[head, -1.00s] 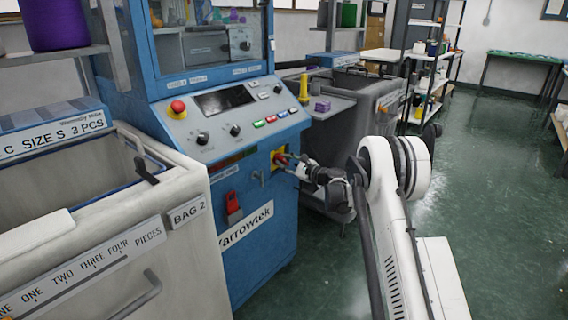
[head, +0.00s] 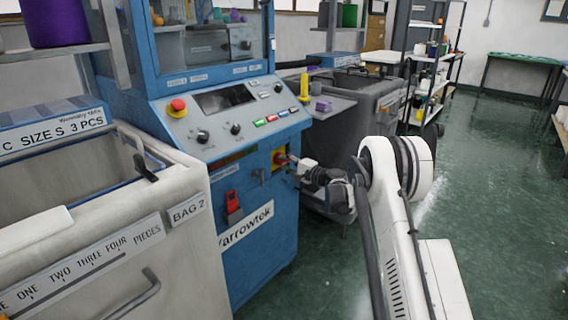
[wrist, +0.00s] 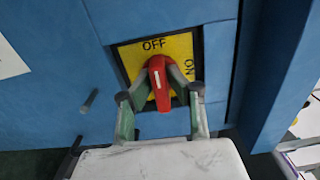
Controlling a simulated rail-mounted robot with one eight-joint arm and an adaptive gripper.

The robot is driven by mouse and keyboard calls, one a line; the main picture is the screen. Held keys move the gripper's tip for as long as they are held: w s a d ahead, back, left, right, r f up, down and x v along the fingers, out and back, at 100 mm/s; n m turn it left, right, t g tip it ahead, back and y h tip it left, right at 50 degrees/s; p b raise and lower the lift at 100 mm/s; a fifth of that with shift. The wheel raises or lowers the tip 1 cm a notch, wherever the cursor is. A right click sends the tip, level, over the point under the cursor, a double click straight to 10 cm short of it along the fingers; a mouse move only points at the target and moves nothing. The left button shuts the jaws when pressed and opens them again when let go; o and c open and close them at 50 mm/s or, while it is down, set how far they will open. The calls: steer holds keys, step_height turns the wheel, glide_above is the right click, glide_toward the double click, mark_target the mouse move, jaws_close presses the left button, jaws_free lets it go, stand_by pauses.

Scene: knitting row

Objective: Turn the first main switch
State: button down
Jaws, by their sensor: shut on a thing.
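The main switch is a red handle (wrist: 160,82) on a yellow plate (wrist: 187,44) set in the blue machine front. In the wrist view, OFF reads above the handle and ON reads sideways to its right. The handle stands nearly upright there, its white mark towards the OFF side. My gripper (wrist: 160,95) is shut on the handle, one finger on each side. In the head view, the yellow plate (head: 275,166) is on the machine's lower front, with my gripper (head: 285,160) reaching it from the right; the fingers partly hide the handle.
The blue machine (head: 255,205) has a sloped panel with a red emergency button (head: 177,107) above the switch. A red padlock-like tag (head: 233,207) hangs to the left. A pale bin (head: 190,225) stands left, a grey bin (head: 375,105) behind. The floor on the right is clear.

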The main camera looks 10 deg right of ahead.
steer(key=shift+n, duration=0.3)
stand_by(0.4)
steer(key=c, duration=1.7)
jaws_free()
steer(key=v, duration=1.2)
steer(key=shift+r, duration=0.1)
